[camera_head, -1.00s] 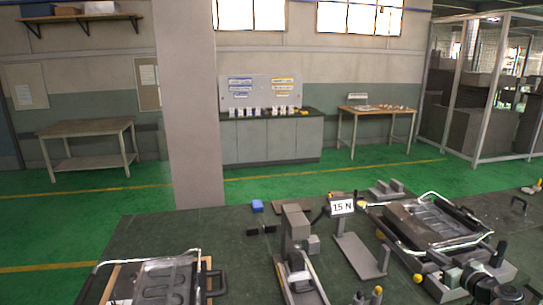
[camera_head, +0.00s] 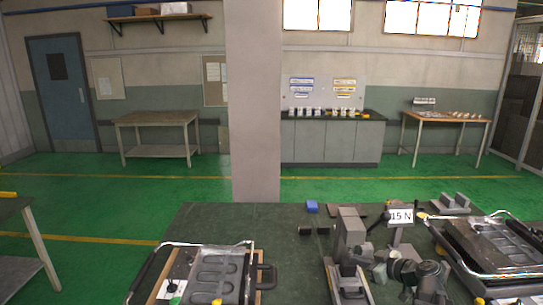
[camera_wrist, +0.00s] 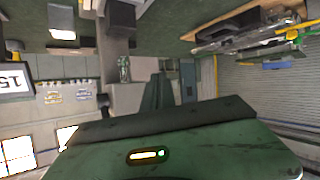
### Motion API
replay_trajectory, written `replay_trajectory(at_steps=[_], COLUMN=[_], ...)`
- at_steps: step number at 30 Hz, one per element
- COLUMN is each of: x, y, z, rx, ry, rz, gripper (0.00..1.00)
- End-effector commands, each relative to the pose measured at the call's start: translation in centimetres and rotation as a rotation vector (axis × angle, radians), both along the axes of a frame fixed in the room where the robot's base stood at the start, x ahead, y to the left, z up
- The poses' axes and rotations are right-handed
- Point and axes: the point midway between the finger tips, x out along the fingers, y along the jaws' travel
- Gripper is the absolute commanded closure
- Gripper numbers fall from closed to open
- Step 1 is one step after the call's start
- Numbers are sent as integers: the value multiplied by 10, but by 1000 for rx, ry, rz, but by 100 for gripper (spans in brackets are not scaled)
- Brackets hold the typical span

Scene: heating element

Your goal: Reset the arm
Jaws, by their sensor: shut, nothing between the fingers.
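My arm (camera_head: 408,272) is folded low over the dark green worktable (camera_head: 215,222), right of centre in the head view. My gripper (camera_wrist: 158,80) shows in the wrist view as two dark green fingers close together with nothing held. In the head view it is small and hard to make out among the grey fixtures. The wrist picture is upside down.
A grey upright fixture (camera_head: 351,232) and a "15 N" sign (camera_head: 401,216) stand close to my arm. A metal tray-like unit (camera_head: 217,275) lies at the front left, another (camera_head: 505,245) at the right. A pillar (camera_head: 254,110) rises beyond.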

Motion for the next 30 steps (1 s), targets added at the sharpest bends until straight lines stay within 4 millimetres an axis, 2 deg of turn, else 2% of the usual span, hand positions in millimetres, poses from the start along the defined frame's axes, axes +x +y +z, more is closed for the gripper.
replay_trajectory(at_steps=[1, 3, 6, 9, 12, 15, 21, 23, 27, 30], x=[2, -1, -16, -38, -65, -87, -117, -122, -128, -128], y=[47, 99, 160, 205, 230, 224, 165, 155, 153, 154], z=[-12, -30, -57, -83, -107, -125, -139, -139, -140, -139], rx=[-17, -43, -86, -143, -219, -284, -324, -312, -253, -239], ry=[55, 150, 298, 464, 648, 816, 1051, 1090, 1139, 1143], rz=[72, 147, 219, 243, 197, 60, -354, -459, -594, -614], gripper=[100, 100, 100, 100, 100, 100, 100, 100, 100, 100])
